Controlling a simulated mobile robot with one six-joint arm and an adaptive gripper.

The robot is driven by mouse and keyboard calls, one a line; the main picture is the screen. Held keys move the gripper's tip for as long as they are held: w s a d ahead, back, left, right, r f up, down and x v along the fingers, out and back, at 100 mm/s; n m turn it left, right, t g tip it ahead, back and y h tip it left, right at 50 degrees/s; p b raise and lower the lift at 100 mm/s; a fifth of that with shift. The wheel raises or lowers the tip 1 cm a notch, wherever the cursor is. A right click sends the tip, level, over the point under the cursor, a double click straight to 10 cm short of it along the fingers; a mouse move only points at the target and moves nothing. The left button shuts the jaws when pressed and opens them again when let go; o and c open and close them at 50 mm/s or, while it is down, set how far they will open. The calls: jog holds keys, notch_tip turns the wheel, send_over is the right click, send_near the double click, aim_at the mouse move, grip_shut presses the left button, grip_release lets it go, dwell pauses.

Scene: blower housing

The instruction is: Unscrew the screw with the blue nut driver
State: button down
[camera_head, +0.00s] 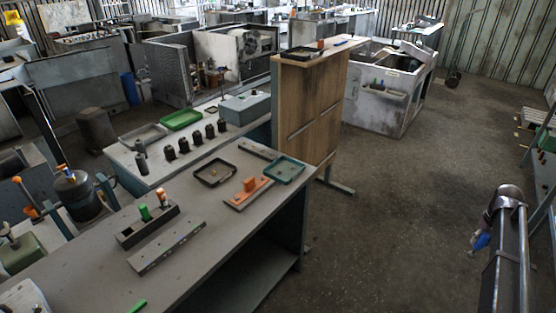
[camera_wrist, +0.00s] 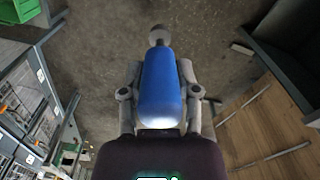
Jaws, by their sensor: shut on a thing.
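My gripper (camera_wrist: 160,72) is shut on the blue nut driver (camera_wrist: 163,95) in the wrist view. Its two fingers press on either side of the thick blue handle. The driver's grey metal end (camera_wrist: 158,36) points away from the gripper over the dark floor, touching nothing that I can see. In the head view my gripper (camera_head: 478,236) is at the right, above open floor, with the blue handle (camera_head: 482,241) just showing. The blower housing (camera_head: 238,52) appears to be the open metal cabinet with a round part at the back. I cannot make out the screw.
A grey workbench (camera_head: 215,230) at left holds a tool block (camera_head: 148,224), a dark tray (camera_head: 215,172), a green tray (camera_head: 284,170) and an orange piece (camera_head: 249,185). A tall wooden panel (camera_head: 308,105) stands behind it. The floor (camera_head: 400,200) between bench and arm is clear.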

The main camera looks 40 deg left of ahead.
jog(key=shift+a, duration=0.3)
dwell(0.4)
